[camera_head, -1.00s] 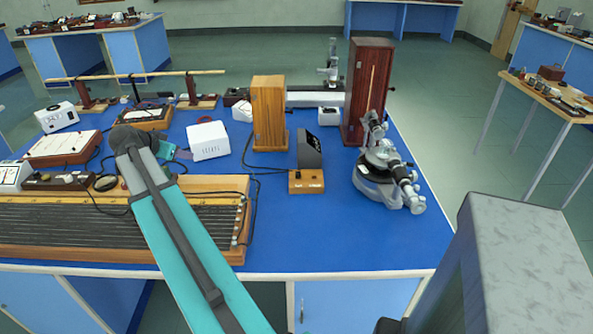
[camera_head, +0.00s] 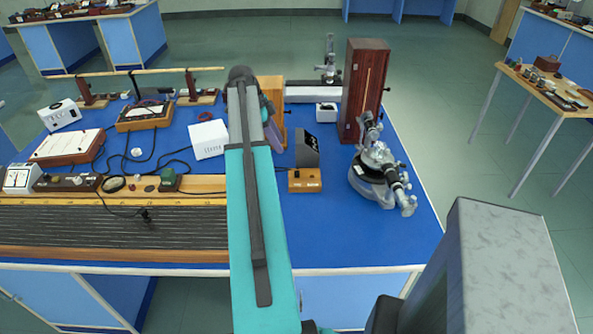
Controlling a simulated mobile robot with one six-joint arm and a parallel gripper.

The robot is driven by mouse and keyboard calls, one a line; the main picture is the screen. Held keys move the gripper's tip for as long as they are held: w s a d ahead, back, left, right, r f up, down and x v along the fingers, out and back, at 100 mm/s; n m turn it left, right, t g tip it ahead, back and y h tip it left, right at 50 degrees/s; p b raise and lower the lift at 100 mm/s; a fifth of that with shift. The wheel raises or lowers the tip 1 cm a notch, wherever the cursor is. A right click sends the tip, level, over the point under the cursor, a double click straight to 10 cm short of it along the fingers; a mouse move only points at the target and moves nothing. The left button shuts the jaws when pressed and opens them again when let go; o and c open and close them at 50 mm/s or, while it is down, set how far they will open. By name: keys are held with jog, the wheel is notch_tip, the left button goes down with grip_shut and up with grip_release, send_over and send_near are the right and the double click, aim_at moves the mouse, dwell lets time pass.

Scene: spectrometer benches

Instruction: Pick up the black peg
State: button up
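I cannot pick out the black peg with certainty. A small dark piece (camera_head: 145,215) with a cable stands on the long wooden wire board (camera_head: 100,253) at the front left; it is too small to tell what it is. My arm reaches forward over the board's right part. My gripper (camera_head: 270,122) is at its far end, in front of the light wooden box (camera_head: 275,88) and right of the white box (camera_head: 209,139). The arm's end mostly hides the gripper, so its fingers and anything between them cannot be made out.
A black-faced meter on a wooden base (camera_head: 305,180), a grey metal instrument (camera_head: 380,175) and a tall dark wooden box (camera_head: 365,88) stand to the right. The blue bench top (camera_head: 350,235) is clear at the front right. Several cabled instruments crowd the left.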

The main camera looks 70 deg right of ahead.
jog(key=shift+s, duration=0.25)
jog(key=shift+f, duration=0.1)
jog(key=p, duration=0.2)
send_near(294, 176)
jog(key=shift+s+d+f, duration=0.15)
jog(key=shift+s+d, duration=0.05)
jog(key=shift+s, duration=0.25)
jog(key=shift+s+d+f, duration=0.15)
jog(key=shift+s+d, duration=0.05)
jog(key=shift+s, duration=0.25)
jog(key=shift+f, duration=0.15)
jog(key=shift+p+x, duration=1.05)
jog(key=shift+x, duration=0.2)
jog(key=shift+p+x, duration=0.35)
jog(key=shift+x, duration=0.85)
jog(key=shift+c, duration=0.5)
